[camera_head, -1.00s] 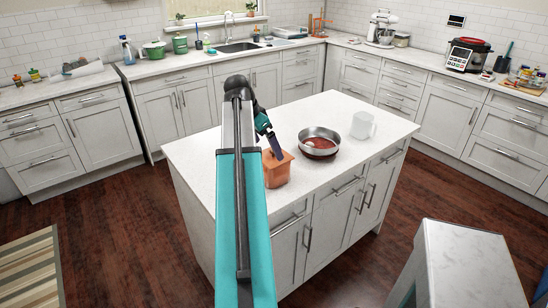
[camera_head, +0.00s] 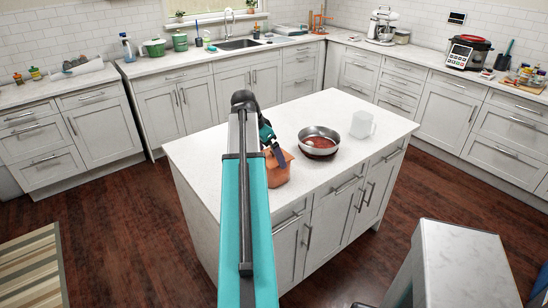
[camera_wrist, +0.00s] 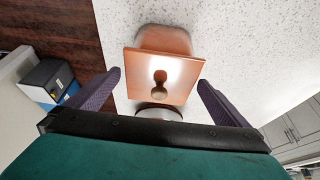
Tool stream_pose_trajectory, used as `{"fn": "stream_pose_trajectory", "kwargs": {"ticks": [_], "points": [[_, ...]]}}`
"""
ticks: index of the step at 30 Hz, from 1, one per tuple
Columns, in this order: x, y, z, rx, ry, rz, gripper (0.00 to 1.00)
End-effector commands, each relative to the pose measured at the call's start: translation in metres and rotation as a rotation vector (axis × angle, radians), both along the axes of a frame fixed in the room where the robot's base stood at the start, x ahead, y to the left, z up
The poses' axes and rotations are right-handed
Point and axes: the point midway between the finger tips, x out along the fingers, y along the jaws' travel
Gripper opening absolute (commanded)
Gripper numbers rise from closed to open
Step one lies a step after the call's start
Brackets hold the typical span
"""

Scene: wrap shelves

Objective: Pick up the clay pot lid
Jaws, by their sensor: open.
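The clay pot lid (camera_wrist: 184,78) is an orange square plate with a round brown knob (camera_wrist: 158,82). It fills the middle of the wrist view, with part of the clay pot (camera_wrist: 165,40) showing beyond its edge. In the head view the clay pot (camera_head: 277,178) stands on the near left part of the white island; my arm and gripper partly hide the lid. My gripper (camera_wrist: 159,76) is open, with one purple finger on each side of the lid in the wrist view. Gaps show between fingers and lid. I cannot tell the exact height of the fingertips over the lid.
A steel pan (camera_head: 319,142) with reddish contents stands right of the pot on the island (camera_head: 225,150). A clear pitcher (camera_head: 362,125) stands further right. The island's far left part is clear. A pale-topped stand (camera_head: 465,265) is at the lower right.

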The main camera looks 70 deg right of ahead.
Motion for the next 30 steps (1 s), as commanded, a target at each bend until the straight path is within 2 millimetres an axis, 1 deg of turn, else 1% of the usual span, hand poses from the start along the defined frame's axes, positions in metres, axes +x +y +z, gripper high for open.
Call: {"fn": "stream_pose_trajectory", "kwargs": {"ticks": [6, 7, 12, 14, 23, 30], "points": [[-0.0001, 0.0, 0.0002, 0.0, 0.0, 0.0, 1.0], [-0.0001, 0.0, 0.0002, 0.0, 0.0, 0.0, 0.98], [-0.0001, 0.0, 0.0004, 0.0, 0.0, 0.0, 0.7], [-0.0001, 0.0, 0.0004, 0.0, 0.0, 0.0, 0.62], [-0.0001, -0.0002, 0.0013, 0.0, 0.0, 0.0, 0.62], [0.0001, -0.0007, 0.0096, -0.001, 0.001, 0.0, 0.62]]}}
